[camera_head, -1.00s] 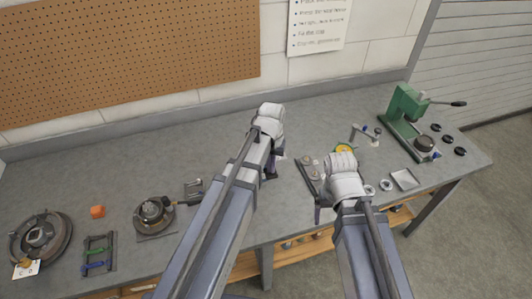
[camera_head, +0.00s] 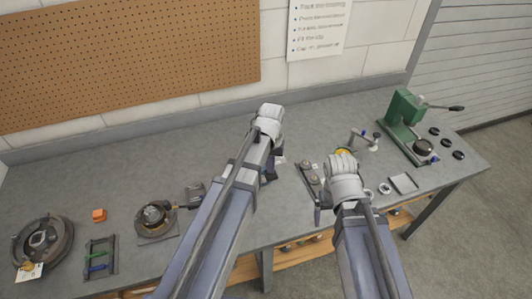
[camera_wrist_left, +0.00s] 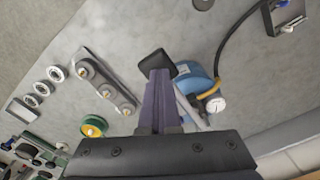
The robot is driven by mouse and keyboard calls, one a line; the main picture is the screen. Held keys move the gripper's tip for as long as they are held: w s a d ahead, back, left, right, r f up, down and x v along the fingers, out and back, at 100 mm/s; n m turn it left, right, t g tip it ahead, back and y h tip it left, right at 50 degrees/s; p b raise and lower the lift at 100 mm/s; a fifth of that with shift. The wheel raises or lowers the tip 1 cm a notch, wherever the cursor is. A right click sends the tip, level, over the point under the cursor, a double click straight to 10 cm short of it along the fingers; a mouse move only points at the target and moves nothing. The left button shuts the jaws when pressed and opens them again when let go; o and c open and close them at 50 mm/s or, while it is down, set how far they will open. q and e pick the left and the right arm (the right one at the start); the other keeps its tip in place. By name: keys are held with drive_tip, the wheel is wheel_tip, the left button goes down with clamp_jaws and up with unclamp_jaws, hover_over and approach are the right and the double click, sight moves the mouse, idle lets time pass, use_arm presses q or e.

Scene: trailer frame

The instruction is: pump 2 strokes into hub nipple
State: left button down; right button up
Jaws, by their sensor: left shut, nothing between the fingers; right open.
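The hub (camera_head: 153,214) sits on a flat stand at the front left of the bench. A dark hose (camera_head: 185,205) runs from beside it toward my left arm, which hides its far end. In the left wrist view a blue pump body (camera_wrist_left: 197,80) with a round gauge (camera_wrist_left: 215,104) and a black hose (camera_wrist_left: 226,36) lies just beyond my fingers. My left gripper (camera_wrist_left: 158,66) is shut and empty beside a grey bar (camera_wrist_left: 190,108) at the pump; I cannot tell whether they touch. The nipple is too small to make out.
A plate with round fittings (camera_head: 309,177) lies between my grippers. A green press (camera_head: 403,112), black discs (camera_head: 447,142) and a small tray (camera_head: 404,183) are at right. The back middle is clear.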

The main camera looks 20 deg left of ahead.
use_arm(q)
drive_tip(key=shift+w+a+r+p, duration=0.15)
drive_tip(key=shift+w+r+p, duration=0.05)
drive_tip(key=shift+r+p, duration=0.9)
drive_tip(key=shift+w+a+r+p, duration=0.1)
drive_tip(key=shift+w+r+p, duration=0.1)
drive_tip(key=shift+r+p, duration=0.85)
drive_tip(key=shift+b, duration=0.35)
drive_tip(key=shift+s+d+f+b, duration=0.1)
drive_tip(key=shift+s+f+b, duration=0.05)
drive_tip(key=shift+f+b, duration=0.45)
drive_tip(key=shift+s+d+f+b, duration=0.1)
drive_tip(key=shift+s+f+b, duration=0.05)
drive_tip(key=shift+f+b, duration=0.35)
drive_tip(key=shift+f, duration=0.15)
drive_tip(key=shift+s+d+f+b, duration=0.1)
drive_tip(key=shift+s+f+b, duration=0.05)
drive_tip(key=shift+f+b, duration=0.95)
